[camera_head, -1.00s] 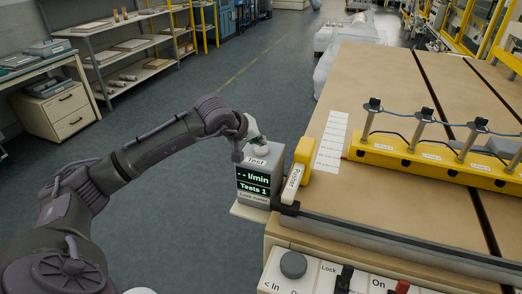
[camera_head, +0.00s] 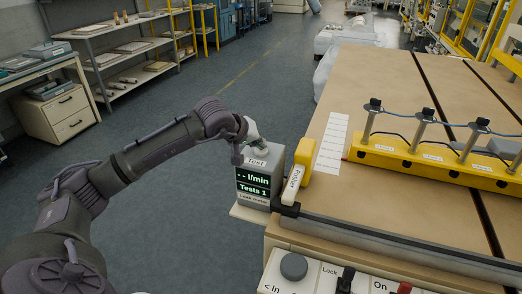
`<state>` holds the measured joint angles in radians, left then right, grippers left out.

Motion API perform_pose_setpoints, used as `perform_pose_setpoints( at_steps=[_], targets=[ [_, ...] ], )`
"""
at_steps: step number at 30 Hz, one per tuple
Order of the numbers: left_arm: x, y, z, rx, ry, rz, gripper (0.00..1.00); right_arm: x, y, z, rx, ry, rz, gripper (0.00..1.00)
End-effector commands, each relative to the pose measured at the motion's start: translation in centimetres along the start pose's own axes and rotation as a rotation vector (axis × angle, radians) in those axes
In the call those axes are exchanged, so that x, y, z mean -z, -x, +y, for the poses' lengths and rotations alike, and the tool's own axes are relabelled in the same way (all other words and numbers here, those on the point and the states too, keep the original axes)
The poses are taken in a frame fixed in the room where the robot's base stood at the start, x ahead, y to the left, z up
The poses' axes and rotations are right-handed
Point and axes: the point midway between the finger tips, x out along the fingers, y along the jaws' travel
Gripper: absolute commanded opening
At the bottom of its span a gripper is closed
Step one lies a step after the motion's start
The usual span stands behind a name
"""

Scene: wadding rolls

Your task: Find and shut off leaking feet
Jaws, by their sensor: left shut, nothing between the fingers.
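The leak meter (camera_head: 253,185) is a grey box on a small shelf at the table's near left corner. Its screen reads "- - l/min" and "Tests 1", and its top face is labelled "Test". My left gripper (camera_head: 257,148) is shut and empty, its tip at the top of the meter by the Test label; I cannot tell whether it touches. A yellow block labelled "Pusher" (camera_head: 303,159) stands right beside the meter. Several feet, grey posts with dark tops (camera_head: 423,122), stand in a yellow beam (camera_head: 400,166), linked by a blue hose. My right gripper is not in view.
A white strip chart (camera_head: 332,142) lies on the brown table (camera_head: 386,85). A control panel (camera_head: 330,278) with a grey knob, a "Lock" switch and a red-topped "On" switch is at the front edge. Shelves (camera_head: 135,50) and a drawer cabinet (camera_head: 58,113) stand at the left. The floor between is clear.

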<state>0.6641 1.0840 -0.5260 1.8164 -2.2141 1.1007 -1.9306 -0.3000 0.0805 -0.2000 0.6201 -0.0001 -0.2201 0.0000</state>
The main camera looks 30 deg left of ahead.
Motion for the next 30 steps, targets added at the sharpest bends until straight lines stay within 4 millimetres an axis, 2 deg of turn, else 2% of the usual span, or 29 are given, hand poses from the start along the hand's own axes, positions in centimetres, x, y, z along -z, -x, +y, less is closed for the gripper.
perform_pose_setpoints(
  at_steps=[21,30],
  targets=[
    [-0.3,-0.4,-0.3,0.002,0.000,-0.003,0.00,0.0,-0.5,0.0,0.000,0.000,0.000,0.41],
    [0.4,0.6,0.4,0.002,0.000,-0.002,0.00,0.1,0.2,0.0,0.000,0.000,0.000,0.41]
  ],
)
